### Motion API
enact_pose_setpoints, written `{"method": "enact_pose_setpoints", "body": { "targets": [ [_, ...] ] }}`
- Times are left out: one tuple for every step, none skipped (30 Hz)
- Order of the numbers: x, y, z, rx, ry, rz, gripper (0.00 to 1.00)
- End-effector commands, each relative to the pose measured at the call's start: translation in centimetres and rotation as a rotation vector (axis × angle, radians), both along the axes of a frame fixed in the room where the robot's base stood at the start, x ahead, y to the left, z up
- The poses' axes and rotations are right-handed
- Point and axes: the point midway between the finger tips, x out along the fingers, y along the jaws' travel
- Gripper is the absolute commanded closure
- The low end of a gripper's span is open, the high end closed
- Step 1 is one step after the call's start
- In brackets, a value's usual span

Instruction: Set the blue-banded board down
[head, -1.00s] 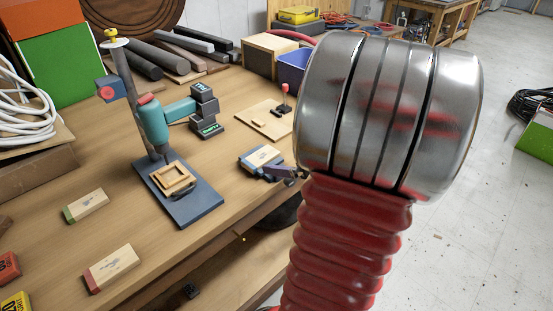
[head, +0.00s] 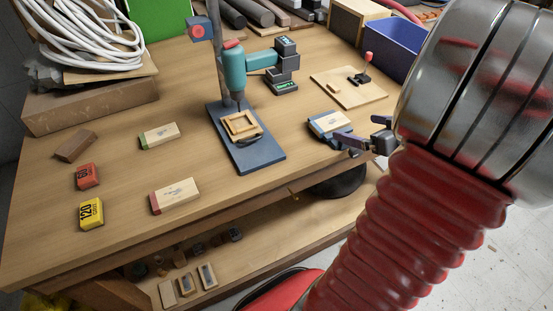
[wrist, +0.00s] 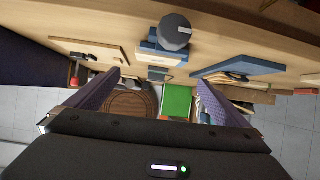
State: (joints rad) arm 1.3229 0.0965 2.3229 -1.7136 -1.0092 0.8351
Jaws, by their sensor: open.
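The blue-banded board (head: 326,122) lies near the right front edge of the workbench, pale on top with a blue band; the near part is partly covered by a finger. My gripper (head: 366,130) is open, just right of the board, with its two purple-grey fingers apart. In the wrist view my gripper (wrist: 158,100) shows spread fingers with nothing held between them. Whether a finger touches the board is not clear. A green-banded board (head: 160,135) and a red-banded board (head: 175,195) lie flat further left.
A teal drill press (head: 235,75) stands left of the blue-banded board, with a wooden frame (head: 242,126) on its base. A wooden plate with a red-topped lever (head: 350,88) lies behind. Red and yellow blocks (head: 91,212) sit at left.

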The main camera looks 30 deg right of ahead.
Motion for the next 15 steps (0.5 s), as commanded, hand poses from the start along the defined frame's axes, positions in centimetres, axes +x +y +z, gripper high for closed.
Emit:
{"method": "enact_pose_setpoints", "body": {
  "targets": [
    [0.3,0.0,0.2,-0.011,0.001,-0.003,0.00],
    [0.6,0.0,0.4,-0.020,0.001,-0.006,0.00],
    [1.0,-0.1,0.7,-0.038,0.001,-0.013,0.00],
    [1.4,-0.1,1.0,-0.054,0.002,-0.020,0.00],
    [1.9,-0.2,1.3,-0.073,0.002,-0.029,0.00],
    [2.6,-0.3,1.9,-0.099,0.003,-0.043,0.00],
    [3.2,-0.3,2.3,-0.121,0.003,-0.053,0.00],
    [3.8,-0.3,2.8,-0.143,0.004,-0.066,0.00],
    [4.5,-0.3,3.5,-0.175,0.006,-0.085,0.00],
    [5.1,-0.2,4.1,-0.196,0.007,-0.101,0.00],
    [5.6,-0.2,4.6,-0.218,0.008,-0.116,0.00],
    [6.3,0.0,5.4,-0.245,0.008,-0.137,0.00],
    [6.7,0.2,5.9,-0.263,0.010,-0.152,0.00],
    [7.1,0.3,6.5,-0.279,0.011,-0.168,0.00],
    [7.6,0.6,7.1,-0.300,0.015,-0.188,0.00]
  ]
}}
